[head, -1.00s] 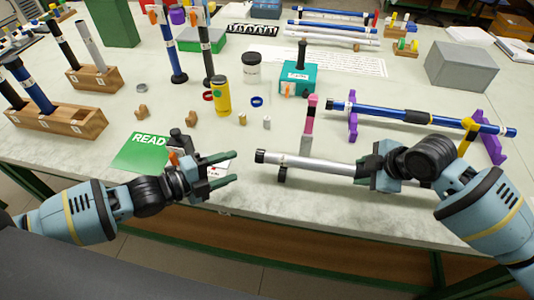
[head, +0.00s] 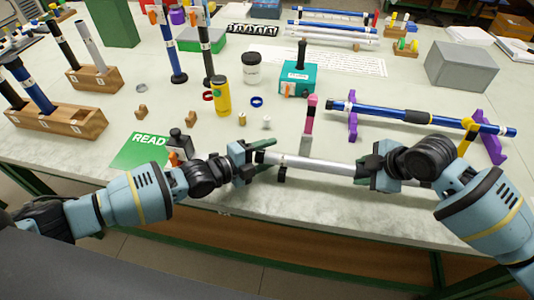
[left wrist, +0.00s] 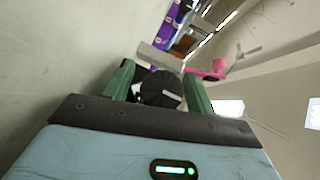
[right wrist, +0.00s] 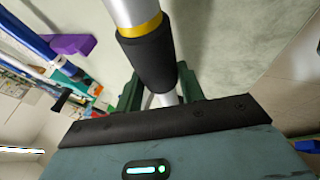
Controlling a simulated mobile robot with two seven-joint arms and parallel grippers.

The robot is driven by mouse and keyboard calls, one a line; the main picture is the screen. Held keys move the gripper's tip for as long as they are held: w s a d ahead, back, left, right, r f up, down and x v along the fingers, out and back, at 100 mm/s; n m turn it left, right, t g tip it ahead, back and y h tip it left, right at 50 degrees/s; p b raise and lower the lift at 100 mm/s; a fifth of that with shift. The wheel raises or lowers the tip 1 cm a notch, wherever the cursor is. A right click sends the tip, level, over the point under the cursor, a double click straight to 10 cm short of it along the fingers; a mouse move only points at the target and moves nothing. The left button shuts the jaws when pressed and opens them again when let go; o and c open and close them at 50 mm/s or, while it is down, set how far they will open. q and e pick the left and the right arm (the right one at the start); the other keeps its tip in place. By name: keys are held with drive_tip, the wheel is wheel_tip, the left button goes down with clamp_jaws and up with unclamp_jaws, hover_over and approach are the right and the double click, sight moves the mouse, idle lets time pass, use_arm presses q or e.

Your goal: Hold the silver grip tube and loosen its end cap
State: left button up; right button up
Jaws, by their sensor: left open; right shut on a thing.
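My left gripper (head: 270,155) is at the tube's left end. In the left wrist view the round black end cap (left wrist: 162,90) sits between its two green fingers, which are open. Whether either finger touches the cap cannot be told.
A pink upright piece (head: 311,115) stands just behind the tube. A blue tube (head: 390,113) rests on purple stands (head: 352,118) behind my right arm. The table's front edge is close below.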

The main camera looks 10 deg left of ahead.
use_arm(q)
drive_tip(key=shift+w+d, duration=0.1)
drive_tip(key=shift+c, duration=0.2)
drive_tip(key=c, duration=1)
drive_tip(key=shift+o, duration=0.2)
